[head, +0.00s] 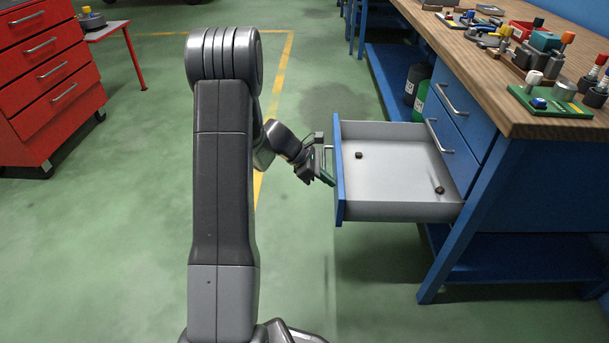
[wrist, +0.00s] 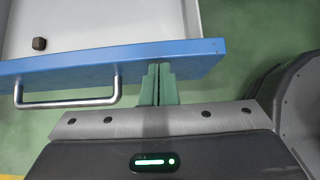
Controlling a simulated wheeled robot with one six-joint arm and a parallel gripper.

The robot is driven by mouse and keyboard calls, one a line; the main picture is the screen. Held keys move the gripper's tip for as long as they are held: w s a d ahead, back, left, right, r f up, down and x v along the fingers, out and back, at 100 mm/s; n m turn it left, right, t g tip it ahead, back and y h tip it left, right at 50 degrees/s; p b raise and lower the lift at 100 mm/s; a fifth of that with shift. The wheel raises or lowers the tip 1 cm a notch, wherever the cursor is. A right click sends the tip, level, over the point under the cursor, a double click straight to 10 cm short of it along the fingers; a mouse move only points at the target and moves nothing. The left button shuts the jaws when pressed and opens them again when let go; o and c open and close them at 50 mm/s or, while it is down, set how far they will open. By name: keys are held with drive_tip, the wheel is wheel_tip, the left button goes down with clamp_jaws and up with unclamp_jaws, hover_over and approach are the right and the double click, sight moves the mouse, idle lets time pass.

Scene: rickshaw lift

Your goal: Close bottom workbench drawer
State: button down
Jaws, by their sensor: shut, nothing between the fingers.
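The bottom drawer (head: 400,209) of the blue workbench is pulled far out, with a blue front and a grey inside. Two small dark pieces lie in it, one near the front (head: 359,155) and one near the back (head: 439,190). My gripper (head: 328,180) is at the outer face of the drawer front, beside the handle. In the wrist view my gripper (wrist: 158,72) is shut and empty, its green fingertips at the blue front (wrist: 190,55), right of the silver handle (wrist: 68,101). I cannot tell whether they touch it.
Two upper drawers (head: 455,120) of the workbench are shut. The wooden top (head: 480,65) carries several tools and parts. Green and dark canisters (head: 420,95) stand behind the open drawer. A red cabinet (head: 45,75) stands at left. The floor between is clear.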

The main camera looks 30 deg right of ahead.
drive_tip(key=s+d+p, duration=0.2)
drive_tip(key=s+d, duration=0.7)
drive_tip(key=d, duration=0.6)
drive_tip(key=s+d+p, duration=0.3)
drive_tip(key=s+d, duration=0.6)
drive_tip(key=d, duration=0.6)
drive_tip(key=shift+s, duration=0.2)
drive_tip(key=shift+d+r, duration=0.15)
drive_tip(key=shift+r, duration=0.1)
drive_tip(key=w+a+r+p, duration=0.2)
drive_tip(key=w+a+r, duration=0.4)
drive_tip(key=a, duration=0.4)
drive_tip(key=shift+r, duration=0.3)
